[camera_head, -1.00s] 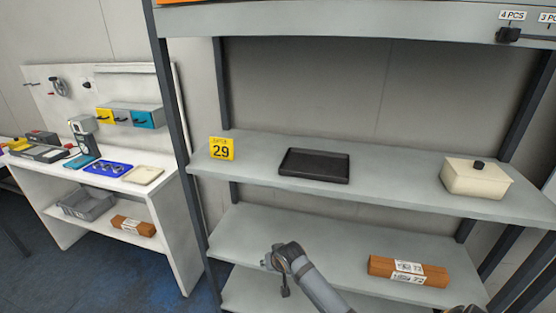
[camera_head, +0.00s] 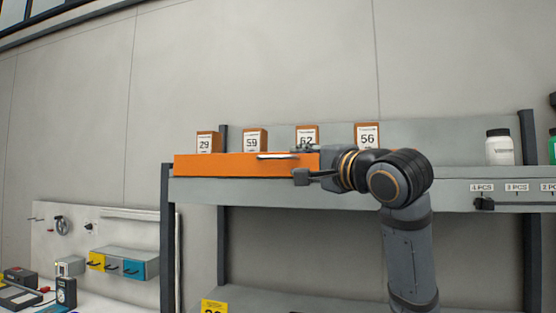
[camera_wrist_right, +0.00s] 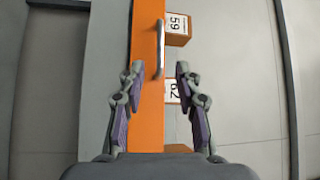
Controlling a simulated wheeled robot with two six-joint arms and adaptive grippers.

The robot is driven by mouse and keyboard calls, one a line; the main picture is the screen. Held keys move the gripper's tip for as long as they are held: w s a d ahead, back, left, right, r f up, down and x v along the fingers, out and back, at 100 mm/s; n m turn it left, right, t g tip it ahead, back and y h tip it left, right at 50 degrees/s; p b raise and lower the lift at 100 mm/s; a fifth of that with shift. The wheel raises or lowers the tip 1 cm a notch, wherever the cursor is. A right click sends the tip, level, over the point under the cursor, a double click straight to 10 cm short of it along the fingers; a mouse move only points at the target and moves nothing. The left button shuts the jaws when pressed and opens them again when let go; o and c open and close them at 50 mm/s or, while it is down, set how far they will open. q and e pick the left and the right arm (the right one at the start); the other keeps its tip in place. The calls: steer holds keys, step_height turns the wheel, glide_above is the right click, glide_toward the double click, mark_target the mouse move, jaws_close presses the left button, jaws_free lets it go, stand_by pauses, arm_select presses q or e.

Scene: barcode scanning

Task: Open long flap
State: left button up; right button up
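The long orange flap (camera_head: 225,165) runs along the front of the top shelf, with small numbered boxes behind it. A metal bar handle (camera_head: 278,156) sits on its upper front. My right gripper (camera_head: 298,163) is at the flap's right part, just right of the handle. In the right wrist view the gripper (camera_wrist_right: 157,72) is open, its fingers on either side of the orange flap (camera_wrist_right: 146,95). The handle (camera_wrist_right: 160,50) lies ahead, between the lines of the fingertips. Whether anything touches is unclear. My left gripper is not in view.
Numbered boxes stand behind the flap, including 29 (camera_head: 207,142), 59 (camera_head: 255,140) and 56 (camera_head: 367,136). A white bottle (camera_head: 499,147) stands at the right on the shelf. A pegboard workbench (camera_head: 90,225) is at lower left. The wall above is clear.

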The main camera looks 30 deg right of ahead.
mark_target(276, 158)
steer(key=w+p, duration=0.2)
steer(key=w, duration=0.1)
steer(key=w+r+p, duration=0.1)
steer(key=w, duration=0.2)
steer(key=w+p, duration=0.2)
steer(key=w, duration=0.1)
steer(key=shift+w+d+r+p, duration=0.1)
steer(key=shift+d+r+p, duration=0.2)
steer(key=shift+r, duration=0.05)
steer(key=shift+w+f, duration=0.1)
steer(key=shift+w, duration=0.3)
steer(key=shift+s, duration=0.1)
steer(key=shift+c, duration=0.7)
jaws_close()
